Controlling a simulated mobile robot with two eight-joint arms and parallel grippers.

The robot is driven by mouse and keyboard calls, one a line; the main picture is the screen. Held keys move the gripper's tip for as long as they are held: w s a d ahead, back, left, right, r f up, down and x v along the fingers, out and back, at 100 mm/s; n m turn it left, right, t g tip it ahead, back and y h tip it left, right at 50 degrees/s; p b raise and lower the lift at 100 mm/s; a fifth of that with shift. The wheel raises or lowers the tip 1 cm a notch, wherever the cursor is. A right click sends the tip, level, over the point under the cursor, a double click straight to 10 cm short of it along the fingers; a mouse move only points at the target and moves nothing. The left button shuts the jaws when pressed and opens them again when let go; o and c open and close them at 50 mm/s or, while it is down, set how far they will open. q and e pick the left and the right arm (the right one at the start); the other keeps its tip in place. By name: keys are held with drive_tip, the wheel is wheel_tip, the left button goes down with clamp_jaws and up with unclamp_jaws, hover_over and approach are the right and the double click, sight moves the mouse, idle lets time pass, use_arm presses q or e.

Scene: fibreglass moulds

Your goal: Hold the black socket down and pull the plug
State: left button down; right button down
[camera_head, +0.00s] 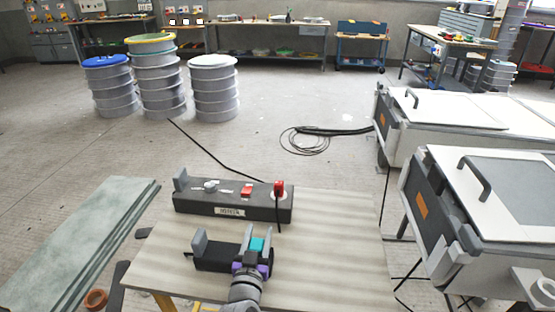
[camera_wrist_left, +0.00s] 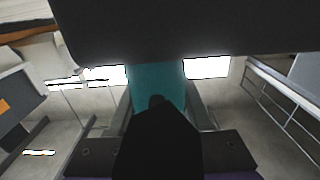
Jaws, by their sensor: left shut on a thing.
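The black socket (camera_head: 215,257) is a low black block on the near part of the table, with a grey upright tab at its left end. The teal plug (camera_head: 257,243) is at its right end. My left gripper (camera_head: 257,248) comes in from the near side and is shut on the plug. In the left wrist view the teal plug (camera_wrist_left: 156,88) stands between the grey fingers, with a black piece in front of its lower part. A dark block (camera_wrist_left: 190,30) fills the top there and meets the plug's end; how deep the plug sits is hidden. My right gripper is out of view.
A dark control box (camera_head: 240,199) with a red switch and a red plug (camera_head: 279,188) on a cable stands behind the socket. The light table (camera_head: 340,250) is bare on the right. White-lidded cases (camera_head: 500,190) stand right, green-grey sheets (camera_head: 85,240) lie left, drums (camera_head: 155,80) behind.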

use_arm(q)
drive_tip(key=shift+c, duration=1.3)
unclamp_jaws()
